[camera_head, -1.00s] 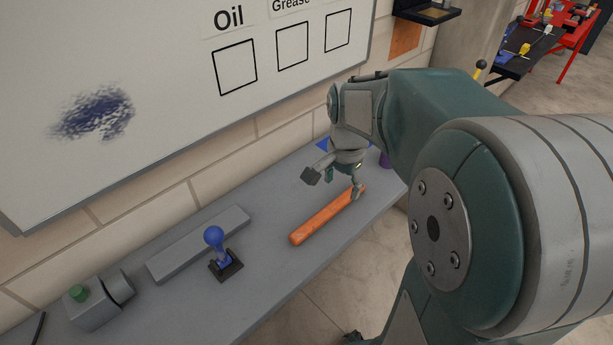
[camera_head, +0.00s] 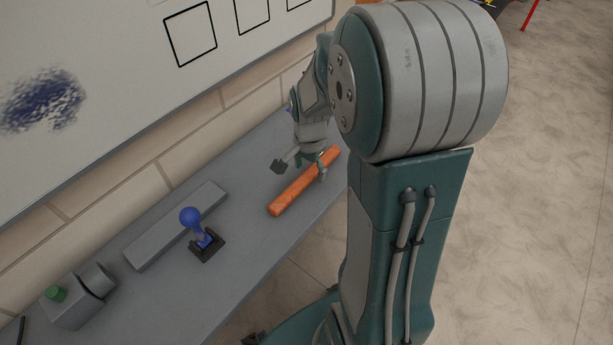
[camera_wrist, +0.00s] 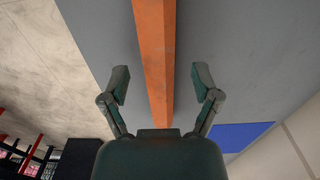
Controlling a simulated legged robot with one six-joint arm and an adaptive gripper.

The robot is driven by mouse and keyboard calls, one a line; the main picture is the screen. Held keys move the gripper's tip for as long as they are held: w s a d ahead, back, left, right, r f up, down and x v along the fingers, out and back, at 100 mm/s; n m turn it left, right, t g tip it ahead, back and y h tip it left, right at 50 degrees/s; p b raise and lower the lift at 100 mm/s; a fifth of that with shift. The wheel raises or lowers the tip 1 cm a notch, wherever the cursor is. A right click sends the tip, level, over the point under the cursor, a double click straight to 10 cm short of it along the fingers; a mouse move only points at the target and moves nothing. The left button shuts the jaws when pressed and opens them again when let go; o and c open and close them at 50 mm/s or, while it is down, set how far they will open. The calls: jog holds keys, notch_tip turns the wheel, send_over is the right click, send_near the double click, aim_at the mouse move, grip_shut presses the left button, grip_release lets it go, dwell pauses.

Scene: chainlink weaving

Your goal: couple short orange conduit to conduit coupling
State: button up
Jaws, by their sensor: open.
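The short orange conduit (camera_head: 290,194) is a straight bar lying on the grey bench. My gripper (camera_head: 301,170) is over its far half, with one finger on each side. In the wrist view the conduit (camera_wrist: 155,45) runs between the two spread fingers (camera_wrist: 162,75), with a gap on both sides. The gripper is open and holds nothing. I cannot tell for sure which thing is the conduit coupling; a grey housing with a green button and a rounded part (camera_head: 78,297) stands at the bench's left end.
A blue ball-topped lever on a black base (camera_head: 206,246) stands left of the conduit, beside a long grey block (camera_head: 175,225). The whiteboard (camera_head: 110,45) and brick wall rise behind the bench (camera_head: 235,275). A blue patch (camera_wrist: 235,136) shows in the wrist view.

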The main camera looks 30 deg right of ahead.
jog(key=shift+f, duration=0.6)
grip_shut()
jog(key=shift+r, duration=0.1)
